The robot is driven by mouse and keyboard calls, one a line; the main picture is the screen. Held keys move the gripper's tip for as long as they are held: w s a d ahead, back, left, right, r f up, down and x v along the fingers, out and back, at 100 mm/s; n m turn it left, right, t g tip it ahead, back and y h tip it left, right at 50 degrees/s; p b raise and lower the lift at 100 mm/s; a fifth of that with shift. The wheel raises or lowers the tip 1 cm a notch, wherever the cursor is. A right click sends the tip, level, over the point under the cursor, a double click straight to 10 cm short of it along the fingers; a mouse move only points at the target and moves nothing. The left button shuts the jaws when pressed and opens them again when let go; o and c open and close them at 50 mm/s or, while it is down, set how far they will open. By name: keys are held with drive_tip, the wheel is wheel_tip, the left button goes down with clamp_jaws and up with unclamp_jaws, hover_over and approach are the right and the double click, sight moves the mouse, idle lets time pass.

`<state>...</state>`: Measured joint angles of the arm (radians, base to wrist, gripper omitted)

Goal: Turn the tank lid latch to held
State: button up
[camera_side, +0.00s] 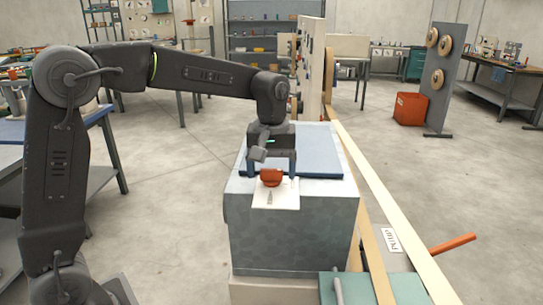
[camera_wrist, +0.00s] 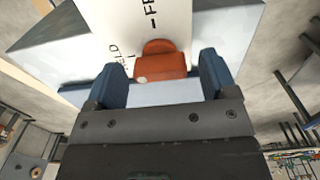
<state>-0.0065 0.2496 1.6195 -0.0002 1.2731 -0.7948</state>
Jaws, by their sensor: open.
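The orange-red latch (camera_side: 271,177) sits at the near top edge of the grey tank (camera_side: 290,235), just above a white label plate (camera_side: 286,200). In the wrist view the latch (camera_wrist: 160,66) lies between the two blue fingers of my gripper (camera_wrist: 161,78), with a gap on each side. The blue lid (camera_side: 315,165) lies flat on the tank. Which mark the latch points at is unclear.
A pale wooden strip (camera_side: 385,195) runs along the tank's right side. An orange handle (camera_side: 453,243) and a green surface (camera_side: 400,288) are at the lower right. A tall panel (camera_side: 312,70) stands behind the tank. Open floor lies to the tank's left.

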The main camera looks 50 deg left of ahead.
sight(271, 170)
wheel_tip(271, 170, up, 14)
drive_tip(key=shift+f, duration=0.15)
drive_tip(key=shift+s, duration=0.1)
idle(0.6)
drive_tip(key=s+f+m+t, duration=0.2)
drive_tip(key=s+f+m, duration=0.2)
drive_tip(key=s, duration=0.6)
drive_tip(key=s+f+m+t, duration=0.3)
drive_tip(key=s+f+m, duration=0.2)
drive_tip(key=s+f, duration=0.4)
drive_tip(key=s, duration=0.2)
drive_tip(key=shift+s+d+t, duration=0.15)
drive_tip(key=shift+s+t, duration=0.15)
